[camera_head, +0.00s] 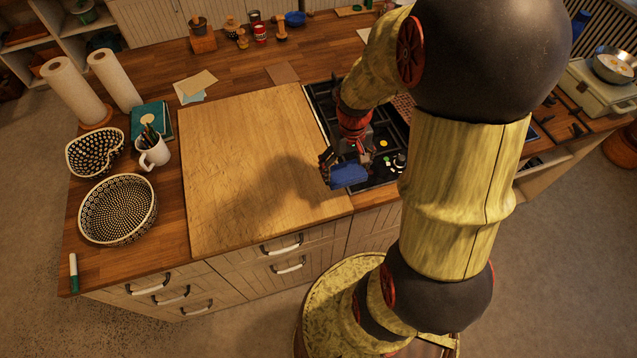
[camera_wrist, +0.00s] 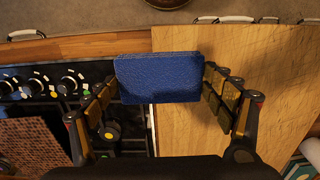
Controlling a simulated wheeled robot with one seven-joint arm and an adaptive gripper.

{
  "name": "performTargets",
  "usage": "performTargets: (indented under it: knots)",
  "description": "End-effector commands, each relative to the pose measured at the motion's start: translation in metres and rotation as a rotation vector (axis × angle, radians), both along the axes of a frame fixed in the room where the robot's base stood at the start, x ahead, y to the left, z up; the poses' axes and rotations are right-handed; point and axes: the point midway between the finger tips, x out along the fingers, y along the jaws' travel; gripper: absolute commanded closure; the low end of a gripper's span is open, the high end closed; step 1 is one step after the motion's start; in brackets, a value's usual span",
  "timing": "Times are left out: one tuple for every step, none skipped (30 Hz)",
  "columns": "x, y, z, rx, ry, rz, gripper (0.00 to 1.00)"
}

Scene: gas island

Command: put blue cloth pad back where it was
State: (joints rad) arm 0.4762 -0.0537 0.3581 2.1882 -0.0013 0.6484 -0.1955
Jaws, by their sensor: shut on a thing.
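The blue cloth pad (camera_wrist: 158,78) is a small rectangular block held between the two fingers of my gripper (camera_wrist: 160,90). In the head view the pad (camera_head: 348,176) hangs below my gripper (camera_head: 343,160), above the right edge of the large wooden board (camera_head: 240,180) where it meets the gas hob (camera_head: 375,150). In the wrist view the pad spans the seam between the hob (camera_wrist: 75,108) and the board (camera_wrist: 240,60). A shadow falls on the board left of the pad; the pad appears raised above the surface.
Left of the board stand a patterned round bowl (camera_head: 118,210), a heart-shaped bowl (camera_head: 95,150), a mug with pens (camera_head: 153,153) and paper towel rolls (camera_head: 75,90). A brown textured mat (camera_wrist: 30,142) lies on the hob. The board is bare.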

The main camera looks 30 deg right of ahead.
Motion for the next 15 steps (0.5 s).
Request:
performTargets:
  knots:
    - [0.008,0.01,-0.006,0.002,0.003,0.007,0.41]
    - [0.013,0.014,-0.009,0.002,0.004,0.007,0.41]
    - [0.019,0.021,-0.013,0.001,0.002,0.007,0.41]
    - [0.022,0.024,-0.019,0.001,0.004,0.005,0.41]
    - [0.024,0.027,-0.026,0.003,0.005,0.005,0.41]
    - [0.028,0.031,-0.033,0.001,0.005,0.004,0.41]
    - [0.031,0.034,-0.038,0.002,0.006,0.003,0.41]
    - [0.034,0.037,-0.042,0.001,0.005,0.004,0.41]
    - [0.037,0.04,-0.047,0.001,0.004,0.003,0.41]
    - [0.039,0.042,-0.051,0.001,0.004,0.002,0.41]
    - [0.041,0.044,-0.054,0.001,0.003,0.002,0.41]
    - [0.043,0.045,-0.056,0.0,0.001,0.002,0.41]
    - [0.044,0.046,-0.058,0.0,0.0,0.001,0.41]
    - [0.045,0.047,-0.059,0.0,0.0,0.001,0.41]
    - [0.046,0.047,-0.061,0.0,0.0,0.0,0.41]
